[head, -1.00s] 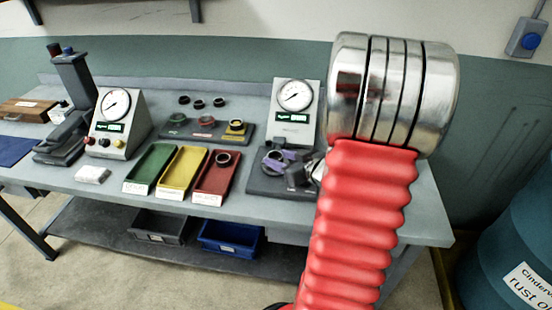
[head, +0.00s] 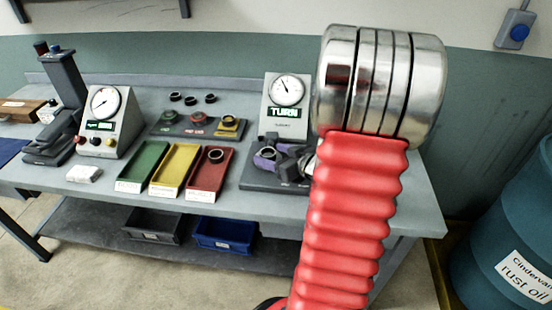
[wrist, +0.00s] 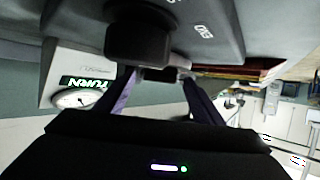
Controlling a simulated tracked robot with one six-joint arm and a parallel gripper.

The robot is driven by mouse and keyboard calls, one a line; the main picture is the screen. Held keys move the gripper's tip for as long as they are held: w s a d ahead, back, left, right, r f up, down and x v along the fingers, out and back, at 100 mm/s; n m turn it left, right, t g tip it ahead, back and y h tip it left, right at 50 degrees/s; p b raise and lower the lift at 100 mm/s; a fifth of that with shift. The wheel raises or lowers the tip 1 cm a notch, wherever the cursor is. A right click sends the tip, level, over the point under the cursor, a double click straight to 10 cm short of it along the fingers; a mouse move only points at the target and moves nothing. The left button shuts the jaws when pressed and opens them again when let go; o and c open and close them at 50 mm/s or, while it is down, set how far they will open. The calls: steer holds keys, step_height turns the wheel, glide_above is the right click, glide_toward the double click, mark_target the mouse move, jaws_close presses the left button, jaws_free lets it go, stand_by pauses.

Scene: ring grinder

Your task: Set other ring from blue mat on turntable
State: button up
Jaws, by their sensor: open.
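My gripper (head: 276,157), with purple fingers, is open at the turntable station (head: 250,180) on the right of the bench. In the wrist view, the fingers (wrist: 158,96) stand apart on either side of a small dark piece, and a dark round block (wrist: 140,38) hangs close above them in the picture. I cannot tell whether a ring sits on the turntable, as the fingers and my arm cover much of it. The gauge box (head: 286,105) behind it reads TURN. The blue mat (head: 10,150) is at the far left edge; its visible part is bare.
A dark ring (head: 216,155) lies in the red tray (head: 207,178), beside yellow and green trays. Several dark rings (head: 191,101) lie behind a coloured stand (head: 195,126). Another gauge box (head: 103,122) is left. A blue barrel (head: 505,235) stands right of the bench.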

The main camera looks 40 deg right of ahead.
steer(key=v, duration=1.3)
steer(key=shift+s, duration=0.35)
steer(key=shift+d+r, duration=0.1)
stand_by(0.7)
